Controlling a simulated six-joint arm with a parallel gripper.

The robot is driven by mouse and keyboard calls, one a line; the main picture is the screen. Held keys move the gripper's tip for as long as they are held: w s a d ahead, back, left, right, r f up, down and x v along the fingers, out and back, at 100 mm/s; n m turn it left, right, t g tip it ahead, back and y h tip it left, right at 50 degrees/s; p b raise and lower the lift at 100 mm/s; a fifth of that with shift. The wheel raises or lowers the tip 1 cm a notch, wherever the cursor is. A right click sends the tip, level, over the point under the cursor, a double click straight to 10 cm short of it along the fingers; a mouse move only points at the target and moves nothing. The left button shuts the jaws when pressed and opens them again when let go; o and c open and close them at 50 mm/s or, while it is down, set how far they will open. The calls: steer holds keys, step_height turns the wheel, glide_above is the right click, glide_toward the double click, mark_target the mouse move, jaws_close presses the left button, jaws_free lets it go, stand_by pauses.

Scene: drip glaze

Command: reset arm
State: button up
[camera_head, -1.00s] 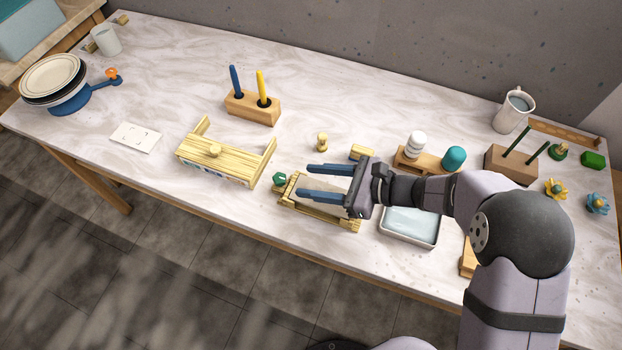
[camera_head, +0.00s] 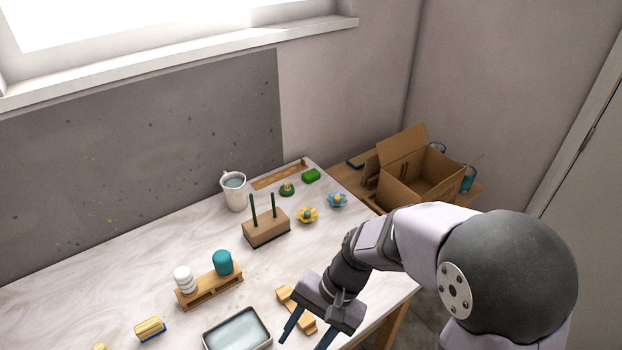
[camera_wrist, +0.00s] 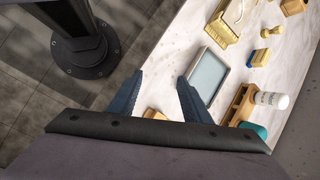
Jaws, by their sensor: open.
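My gripper (camera_head: 309,330) is open, with its two dark blue fingers apart and nothing between them. In the head view it hangs at the table's front edge, right of the grey-rimmed tray (camera_head: 238,330) and over the side of a light wooden block piece (camera_head: 297,308). In the wrist view the open fingers (camera_wrist: 157,95) point toward the table edge and floor, with the tray (camera_wrist: 208,75) just right of the right finger. The wooden piece (camera_wrist: 154,114) shows partly behind the gripper body.
A wooden stand (camera_head: 208,290) holds a white and a teal piece. A block with two green sticks (camera_head: 267,231), a mug (camera_head: 234,193) and flower pieces (camera_head: 307,215) stand farther back. A cardboard box (camera_head: 418,178) sits beyond the table's right end.

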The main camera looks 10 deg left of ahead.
steer(key=d+r+n+t+h, duration=0.1)
steer(key=d+n+t+h, duration=0.2)
steer(key=d, duration=1.9)
steer(key=shift+r+t+h, duration=0.3)
steer(key=shift+r+h, duration=0.05)
steer(key=shift+h, duration=0.35)
